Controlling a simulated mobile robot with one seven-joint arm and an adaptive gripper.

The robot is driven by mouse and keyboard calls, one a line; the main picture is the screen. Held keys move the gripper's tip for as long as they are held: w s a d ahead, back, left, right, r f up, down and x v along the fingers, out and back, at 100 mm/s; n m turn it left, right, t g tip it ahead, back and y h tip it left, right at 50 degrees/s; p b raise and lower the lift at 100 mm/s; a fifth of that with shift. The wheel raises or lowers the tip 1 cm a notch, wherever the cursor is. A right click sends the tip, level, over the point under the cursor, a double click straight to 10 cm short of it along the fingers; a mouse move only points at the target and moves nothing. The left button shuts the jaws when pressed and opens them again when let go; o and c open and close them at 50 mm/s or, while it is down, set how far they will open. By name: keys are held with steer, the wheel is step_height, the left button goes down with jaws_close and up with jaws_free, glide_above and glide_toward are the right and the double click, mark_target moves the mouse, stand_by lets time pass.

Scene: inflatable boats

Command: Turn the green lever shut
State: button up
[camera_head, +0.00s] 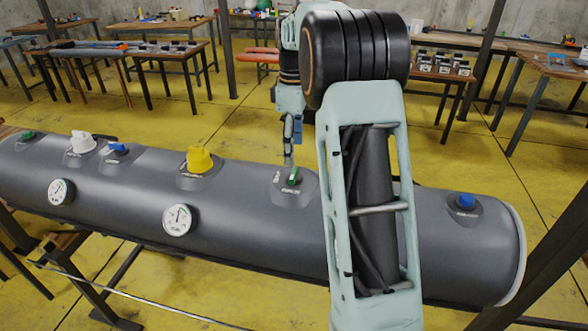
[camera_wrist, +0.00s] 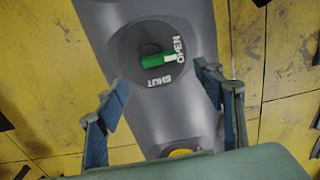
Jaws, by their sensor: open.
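The green lever (camera_head: 293,178) sits on a round dark base on top of the grey inflatable tube (camera_head: 240,200). In the wrist view the green lever (camera_wrist: 156,60) lies roughly crosswise, with its white end at the word OPEN. The word SHUT is printed below it in that view. My gripper (camera_head: 290,150) hangs just above the lever, pointing down. In the wrist view its two blue fingers are spread wide (camera_wrist: 160,84), with nothing between their tips. The lever appears apart from both fingers, slightly beyond the fingertips.
The tube also carries a yellow valve (camera_head: 200,160), a white valve (camera_head: 82,142), blue knobs (camera_head: 466,202) and round gauges (camera_head: 179,219). A small green knob (camera_head: 27,135) is at the far left. Dark posts and tables stand around on the yellow floor.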

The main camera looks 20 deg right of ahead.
mark_target(293, 173)
step_height(293, 173, down, 8)
steer(key=shift+c, duration=0.2)
steer(key=c, duration=1.1)
